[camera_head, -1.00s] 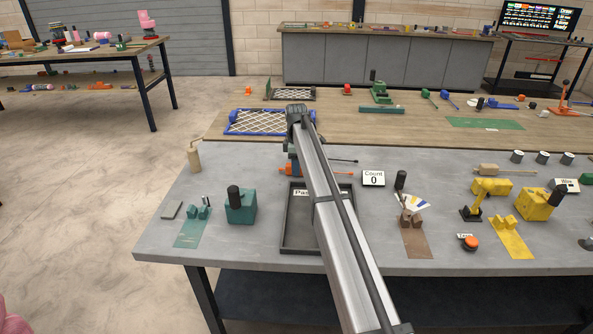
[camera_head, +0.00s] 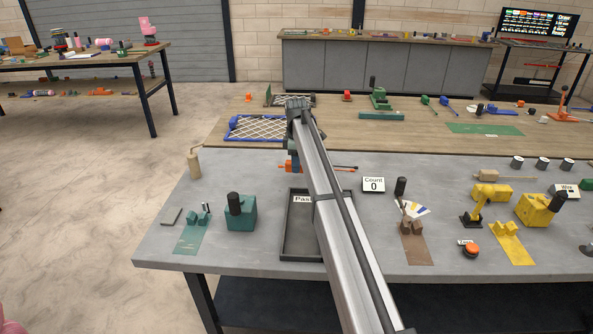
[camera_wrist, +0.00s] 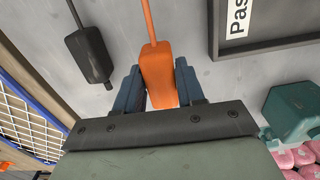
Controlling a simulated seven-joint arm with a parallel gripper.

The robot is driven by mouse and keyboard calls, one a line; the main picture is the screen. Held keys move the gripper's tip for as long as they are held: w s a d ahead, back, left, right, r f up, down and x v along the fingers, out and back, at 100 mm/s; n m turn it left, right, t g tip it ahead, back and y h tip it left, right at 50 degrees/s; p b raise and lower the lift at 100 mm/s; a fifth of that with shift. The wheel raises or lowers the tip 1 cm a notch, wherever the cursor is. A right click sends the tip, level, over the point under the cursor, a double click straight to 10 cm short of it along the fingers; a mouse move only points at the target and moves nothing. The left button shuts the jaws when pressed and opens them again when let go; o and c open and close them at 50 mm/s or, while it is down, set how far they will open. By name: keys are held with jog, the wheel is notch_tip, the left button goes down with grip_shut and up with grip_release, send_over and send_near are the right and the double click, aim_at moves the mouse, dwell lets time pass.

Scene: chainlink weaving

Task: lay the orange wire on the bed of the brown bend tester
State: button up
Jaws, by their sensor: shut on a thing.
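The orange wire has a thick orange grip block and a thin straight rod. In the wrist view my gripper (camera_wrist: 161,88) is shut on the block of the orange wire (camera_wrist: 157,68), one blue finger on each side. In the head view the orange wire (camera_head: 288,166) shows beside my arm, its rod pointing right; my arm hides its middle. The brown bend tester (camera_head: 411,229) stands on the grey table to the right of my arm, with a brown strip in front and a fan-shaped coloured dial above. My gripper is behind and left of it.
A dark wire (camera_wrist: 88,55) lies beside the orange one. A dark tray (camera_head: 287,236) lies under my arm. A count sign (camera_head: 373,184) and a black upright handle (camera_head: 400,186) stand near the brown tester. Teal (camera_head: 241,212) and yellow (camera_head: 537,209) devices flank the area.

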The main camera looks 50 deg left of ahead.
notch_tip(320, 180, up, 5)
jog(key=shift+w+f, duration=0.15)
jog(key=w+d+r+m, duration=0.3)
jog(key=w+d, duration=1.2)
jog(key=d, duration=0.5)
jog(key=d+m, duration=0.2)
jog(key=d, duration=1.3)
jog(key=s+d+f+n, duration=0.2)
jog(key=s+d+n, duration=0.9)
jog(key=n, duration=1.2)
jog(key=shift+s+d+f+n, duration=0.25)
jog(key=shift+d+f+n, duration=0.05)
jog(key=shift+d, duration=0.1)
